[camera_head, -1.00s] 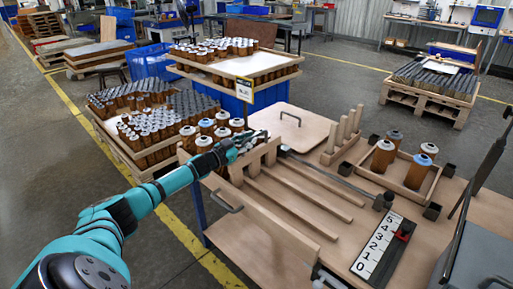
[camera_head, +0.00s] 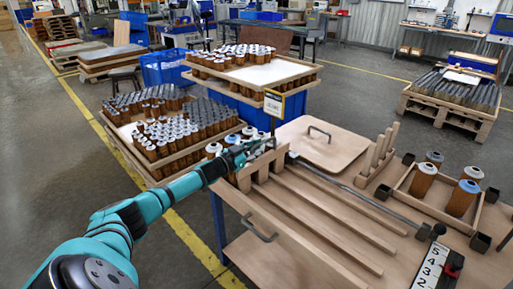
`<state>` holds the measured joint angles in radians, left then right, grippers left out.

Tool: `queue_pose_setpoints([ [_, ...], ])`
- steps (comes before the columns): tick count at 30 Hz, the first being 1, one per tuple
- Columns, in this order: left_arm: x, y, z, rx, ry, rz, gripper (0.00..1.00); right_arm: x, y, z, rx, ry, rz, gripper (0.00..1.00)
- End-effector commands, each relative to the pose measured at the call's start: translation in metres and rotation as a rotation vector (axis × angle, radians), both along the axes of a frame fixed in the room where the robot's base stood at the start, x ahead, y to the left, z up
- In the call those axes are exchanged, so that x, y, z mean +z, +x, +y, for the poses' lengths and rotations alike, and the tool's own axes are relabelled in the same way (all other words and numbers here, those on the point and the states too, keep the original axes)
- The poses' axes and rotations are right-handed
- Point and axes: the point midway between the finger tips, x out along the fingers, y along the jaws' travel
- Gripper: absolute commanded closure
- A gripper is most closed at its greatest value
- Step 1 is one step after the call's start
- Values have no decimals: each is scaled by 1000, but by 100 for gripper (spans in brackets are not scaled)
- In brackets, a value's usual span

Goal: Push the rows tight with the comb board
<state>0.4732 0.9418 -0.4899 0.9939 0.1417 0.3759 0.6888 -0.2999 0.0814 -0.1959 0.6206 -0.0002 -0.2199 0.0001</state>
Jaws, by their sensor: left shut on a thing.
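My left gripper (camera_head: 264,146) is at the far end of the wooden bench, shut on the light wooden comb board (camera_head: 245,181). The gripper hides part of the board. The board stands across the far ends of several long wooden slats (camera_head: 335,216). A few brown cartridges with pale or blue caps (camera_head: 213,150) stand just behind the board and gripper. Whether the board touches them is hidden. My right gripper is not in view.
A wooden tray (camera_head: 412,203) at the right holds several large cartridges (camera_head: 462,198). A peg rack (camera_head: 378,157), a thin metal rod (camera_head: 345,184), a flat lid with a handle (camera_head: 318,150) and a numbered strip (camera_head: 433,268) share the bench. Crowded cartridge pallets (camera_head: 170,165) stand behind.

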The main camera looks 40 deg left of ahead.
Motion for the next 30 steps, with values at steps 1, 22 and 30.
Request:
queue_pose_setpoints([
  [1, 2, 0, 1, 2, 1, -1, 100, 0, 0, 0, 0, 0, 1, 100],
  [22, 0, -17, 4, 3, 0, 1, 64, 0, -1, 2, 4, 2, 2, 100],
  [30, -2, -60, 3, -3, 0, 6, 64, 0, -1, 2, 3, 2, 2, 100],
])
